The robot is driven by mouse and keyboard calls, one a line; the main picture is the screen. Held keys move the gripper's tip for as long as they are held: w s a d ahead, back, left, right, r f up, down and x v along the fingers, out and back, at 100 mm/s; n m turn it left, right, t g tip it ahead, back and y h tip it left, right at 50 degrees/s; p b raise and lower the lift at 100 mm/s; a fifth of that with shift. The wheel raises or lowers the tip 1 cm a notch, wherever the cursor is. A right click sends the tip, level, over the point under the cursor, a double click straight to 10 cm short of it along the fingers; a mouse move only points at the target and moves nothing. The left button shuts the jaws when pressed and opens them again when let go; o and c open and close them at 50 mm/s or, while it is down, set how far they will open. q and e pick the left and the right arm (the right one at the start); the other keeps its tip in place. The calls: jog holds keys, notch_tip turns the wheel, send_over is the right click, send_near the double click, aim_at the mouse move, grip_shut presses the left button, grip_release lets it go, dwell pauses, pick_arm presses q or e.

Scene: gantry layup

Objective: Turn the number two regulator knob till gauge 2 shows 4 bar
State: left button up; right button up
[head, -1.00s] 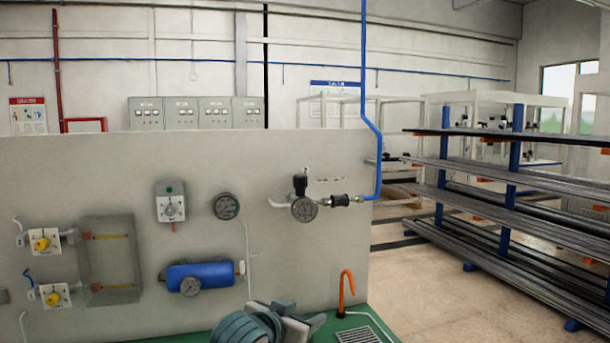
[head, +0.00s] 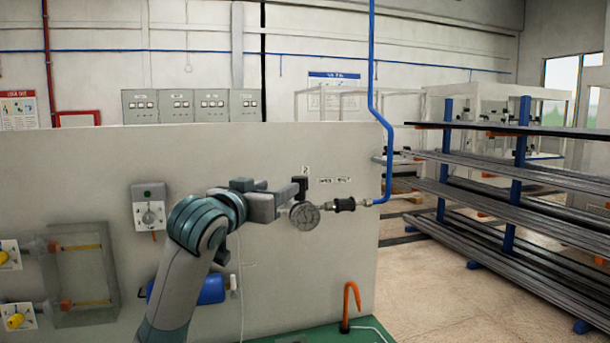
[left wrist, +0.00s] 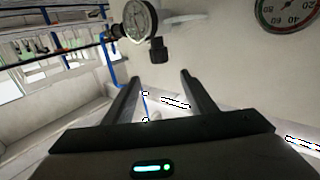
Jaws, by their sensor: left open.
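The number two regulator has a black knob (head: 301,187) standing on top, under a small label reading 2 (head: 305,170). Its round gauge (head: 305,216) sits just below on the grey panel; the needle is too small to read. My left gripper (head: 286,197) is open, level with the knob and just to its left in the head view. In the left wrist view the open jaws (left wrist: 161,77) point toward the black knob (left wrist: 158,50), which appears just beyond the fingertips, not clearly between them. The regulator gauge (left wrist: 140,20) shows beside it. My right gripper is not in view.
A black fitting (head: 344,205) and a blue pipe (head: 388,165) lie right of the gauge. An orange hook (head: 351,300) stands below. Another gauge (left wrist: 285,12) shows in the wrist view.

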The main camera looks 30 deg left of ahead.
pick_arm(q)
jog(key=p, duration=0.2)
send_near(303, 180)
jog(key=w+a, duration=0.2)
jog(key=w, duration=0.1)
jog(key=w+p, duration=0.1)
jog(key=w, duration=0.2)
jog(key=w+a+p, duration=0.1)
jog(key=w, duration=0.2)
jog(key=w+p, duration=0.1)
jog(key=w, duration=0.2)
jog(key=shift+w+a+r, duration=0.25)
jog(key=shift+w+a, duration=0.1)
jog(key=shift+a, duration=0.05)
jog(key=shift+w+a+f+p, duration=0.15)
jog(key=shift+w+p, duration=0.3)
jog(key=shift+w, duration=0.5)
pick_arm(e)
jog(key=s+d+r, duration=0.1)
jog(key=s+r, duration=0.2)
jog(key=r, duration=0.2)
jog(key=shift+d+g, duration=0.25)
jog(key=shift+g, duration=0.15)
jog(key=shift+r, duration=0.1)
pick_arm(q)
jog(key=c, duration=1)
jog(key=shift+c, duration=0.2)
